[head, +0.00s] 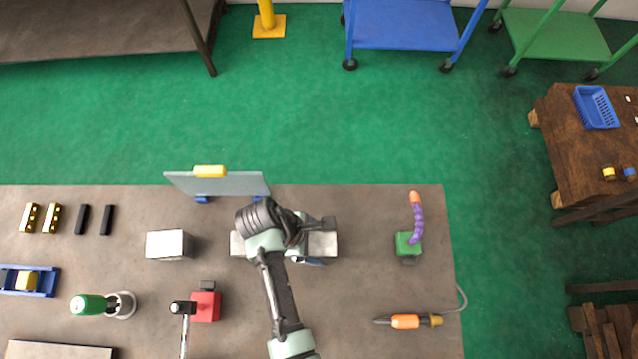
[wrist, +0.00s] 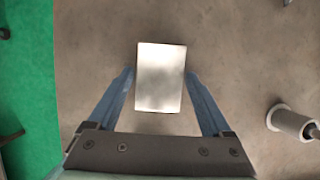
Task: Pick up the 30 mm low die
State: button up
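My gripper (wrist: 158,80) is open and empty, with its two blue fingers spread apart in the wrist view. A pale, shiny rectangular block (wrist: 160,78) lies between and beyond the fingertips, and no contact shows. In the head view my arm hides much of the table's middle, where silvery metal (head: 325,244) shows beside it. A separate silvery block (head: 167,244) lies left of it. I cannot tell which of these the wrist view shows.
A clear upright panel (head: 232,184) stands at the table's back edge. A red block (head: 206,306), a green-handled tool (head: 88,304), a green block (head: 407,244) and an orange tool (head: 405,321) lie around. A grey cylinder (wrist: 290,121) stands right in the wrist view.

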grip_shut()
jog(key=shift+r, duration=0.1)
dwell(0.3)
